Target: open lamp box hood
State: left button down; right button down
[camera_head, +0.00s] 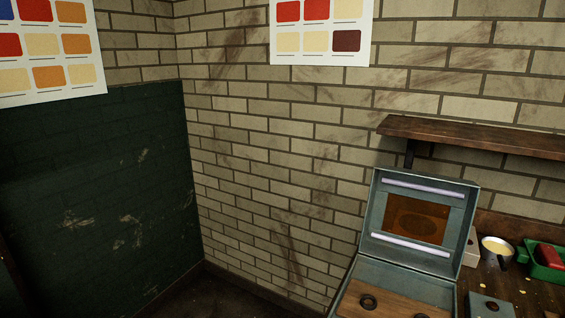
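The lamp box (349,299) is a grey-blue case at the lower right of the head view, cut off by the bottom edge. Its hood (371,222) stands raised and tilted back at the rear. Two pale lamp tubes (424,190) run across the inside of the hood, above and below an orange-brown window (416,220). A wooden board with dark round rings lies inside the base. Neither of my grippers shows in this view.
A wooden shelf (480,136) juts from the brick wall above the hood. On the bench to the right are a cup (497,250), a green tray (541,268) with a red item, and a small grey-blue object (491,306). A dark green panel (95,190) stands at left.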

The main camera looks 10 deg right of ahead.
aim_at(445, 261)
jog(key=i+j, duration=0.35)
jog(key=i+j+u, duration=0.1)
jog(key=i+j, duration=0.25)
jog(key=i, duration=0.2)
jog(key=i+z, duration=0.15)
jog(key=z, duration=0.3)
jog(key=i+z, duration=0.15)
jog(key=z, duration=0.25)
jog(key=i+z, duration=0.1)
jog(key=z, duration=0.35)
jog(key=i+j+z, duration=0.1)
jog(key=z, duration=0.35)
